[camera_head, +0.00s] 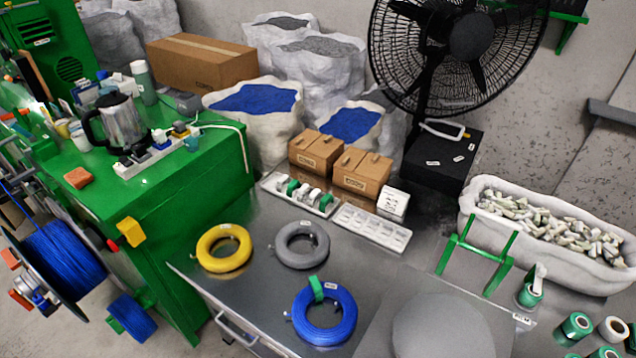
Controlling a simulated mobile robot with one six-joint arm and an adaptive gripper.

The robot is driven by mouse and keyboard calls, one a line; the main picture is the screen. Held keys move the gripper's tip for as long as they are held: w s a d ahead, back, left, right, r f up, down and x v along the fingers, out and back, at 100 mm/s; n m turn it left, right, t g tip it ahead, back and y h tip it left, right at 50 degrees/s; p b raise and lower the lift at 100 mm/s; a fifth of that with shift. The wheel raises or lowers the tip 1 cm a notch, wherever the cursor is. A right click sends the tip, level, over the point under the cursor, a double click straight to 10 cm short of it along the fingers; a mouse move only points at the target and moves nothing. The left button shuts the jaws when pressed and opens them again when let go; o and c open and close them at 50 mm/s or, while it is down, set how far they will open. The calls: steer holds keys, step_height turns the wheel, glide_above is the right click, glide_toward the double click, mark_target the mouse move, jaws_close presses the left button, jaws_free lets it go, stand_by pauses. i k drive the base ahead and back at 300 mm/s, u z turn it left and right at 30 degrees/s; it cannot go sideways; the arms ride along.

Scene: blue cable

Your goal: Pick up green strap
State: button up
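A green strap (316,289) stands up at the upper left of a blue cable coil (323,318); it looks wrapped around the coil's ring. The coil lies flat on the grey metal table (262,297). More green pieces (293,187) lie among white ones in a white tray (297,199) at the back of the table; I cannot tell whether they are straps too. My gripper is not in view.
A yellow coil (223,248) and a grey coil (301,245) lie behind the blue one. Two brown boxes (362,171) and a white slotted tray (371,229) line the table's back. A green machine (180,195) borders the left. Green-and-white rolls (577,325) are at right.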

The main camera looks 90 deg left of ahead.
mark_target(295, 184)
steer(key=z, duration=0.3)
steer(key=k, duration=2.85)
steer(key=u, duration=1.2)
